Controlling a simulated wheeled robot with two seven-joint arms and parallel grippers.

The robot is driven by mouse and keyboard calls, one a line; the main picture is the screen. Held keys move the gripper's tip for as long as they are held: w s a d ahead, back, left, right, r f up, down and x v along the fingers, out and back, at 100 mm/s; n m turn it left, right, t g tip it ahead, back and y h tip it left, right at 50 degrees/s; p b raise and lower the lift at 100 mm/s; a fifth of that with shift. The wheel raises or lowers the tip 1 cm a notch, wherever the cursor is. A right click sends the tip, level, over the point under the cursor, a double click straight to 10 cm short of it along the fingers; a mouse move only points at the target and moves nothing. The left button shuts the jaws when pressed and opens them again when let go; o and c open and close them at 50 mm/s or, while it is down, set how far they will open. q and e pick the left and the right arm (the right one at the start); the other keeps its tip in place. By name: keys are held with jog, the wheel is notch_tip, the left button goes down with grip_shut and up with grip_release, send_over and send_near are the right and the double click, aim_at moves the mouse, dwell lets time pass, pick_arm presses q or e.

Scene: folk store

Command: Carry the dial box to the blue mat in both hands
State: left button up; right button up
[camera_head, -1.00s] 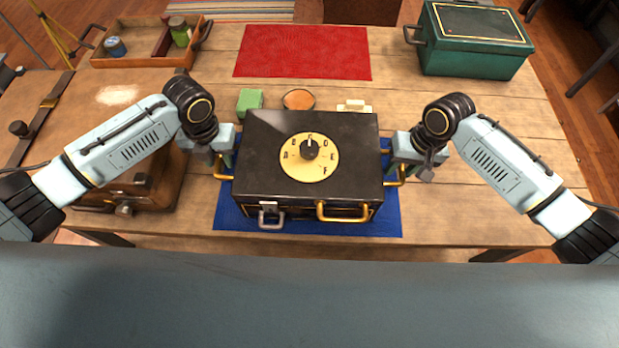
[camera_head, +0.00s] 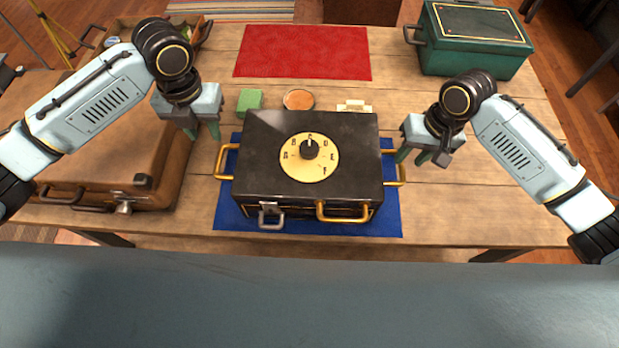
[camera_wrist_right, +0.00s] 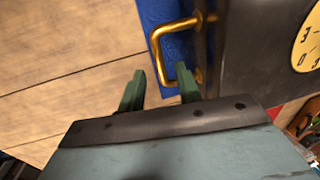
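The black dial box (camera_head: 260,150) with its cream lettered dial (camera_head: 309,157) rests on the blue mat (camera_head: 390,222), which shows around its edges. A brass handle (camera_head: 226,162) is on its left side and another brass handle (camera_head: 394,168) on its right. My left gripper (camera_head: 205,130) is open and empty, above and behind the left handle. My right gripper (camera_head: 423,156) is open and empty just right of the box. In the right wrist view its fingers (camera_wrist_right: 160,90) are apart, with the right brass handle (camera_wrist_right: 172,52) close beyond them, not gripped.
A brown case (camera_head: 110,150) stands at the left. A green block (camera_head: 249,100), a round orange-topped dish (camera_head: 299,99) and a small cream item (camera_head: 354,106) lie behind the box. A red mat (camera_head: 303,50) and a green box (camera_head: 470,50) are at the back. The right tabletop is clear.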

notch_tip(320, 180, up, 6)
jog(key=d, duration=0.1)
jog(key=shift+r, duration=0.25)
jog(key=shift+d, duration=0.1)
dwell(0.3)
